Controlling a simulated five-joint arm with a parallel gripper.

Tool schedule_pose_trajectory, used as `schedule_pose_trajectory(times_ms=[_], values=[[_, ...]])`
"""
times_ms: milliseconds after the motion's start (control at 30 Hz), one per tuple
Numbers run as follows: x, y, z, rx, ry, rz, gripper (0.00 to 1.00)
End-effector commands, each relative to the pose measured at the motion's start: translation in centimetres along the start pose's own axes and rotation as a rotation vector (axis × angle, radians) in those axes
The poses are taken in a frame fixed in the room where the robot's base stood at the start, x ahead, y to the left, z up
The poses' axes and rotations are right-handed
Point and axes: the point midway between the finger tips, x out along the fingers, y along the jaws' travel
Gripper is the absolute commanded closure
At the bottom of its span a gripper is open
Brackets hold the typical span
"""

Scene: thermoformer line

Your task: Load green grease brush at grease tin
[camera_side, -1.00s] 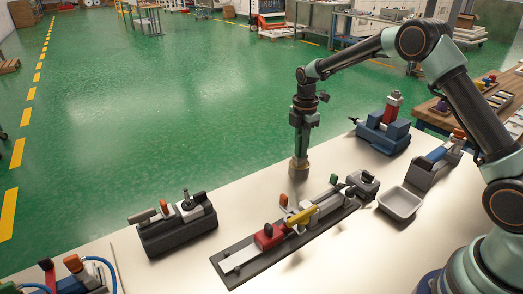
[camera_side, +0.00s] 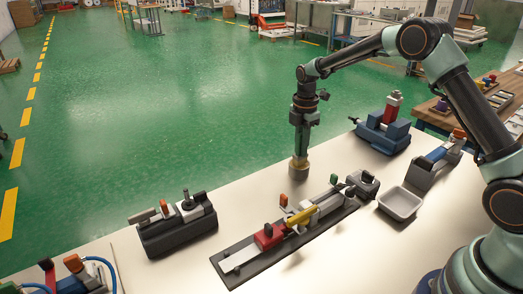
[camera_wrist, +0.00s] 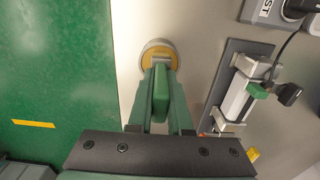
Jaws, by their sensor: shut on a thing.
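My gripper (camera_side: 300,148) points straight down over the far edge of the pale table. In the wrist view its two green fingers (camera_wrist: 160,108) are shut on the green grease brush (camera_wrist: 161,92), which sits upright between them. The grease tin (camera_side: 299,170) is a round tan tin directly below the fingers. In the wrist view the tin (camera_wrist: 147,47) shows a pale rim and yellowish contents, with the brush's lower end over or in it.
A dark rail fixture (camera_side: 228,271) with red, yellow and white parts lies right of and nearer than the tin. A grey tray (camera_side: 401,214) is further right. A dark fixture (camera_side: 175,236) stands at left. The table between tin and left fixture is clear.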

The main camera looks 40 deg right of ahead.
Motion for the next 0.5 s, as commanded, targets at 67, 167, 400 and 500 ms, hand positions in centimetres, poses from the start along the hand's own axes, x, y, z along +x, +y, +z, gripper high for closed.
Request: schedule_pose_trajectory(times_ms=[67,167,400,500], values=[[-0.8,0.1,0.0,0.000,0.000,0.003,1.00],[-1.6,0.1,0.0,0.000,0.000,0.004,1.00],[-3.4,0.1,0.0,0.000,0.000,0.005,1.00],[-4.1,0.1,0.0,0.000,0.000,0.005,1.00]])
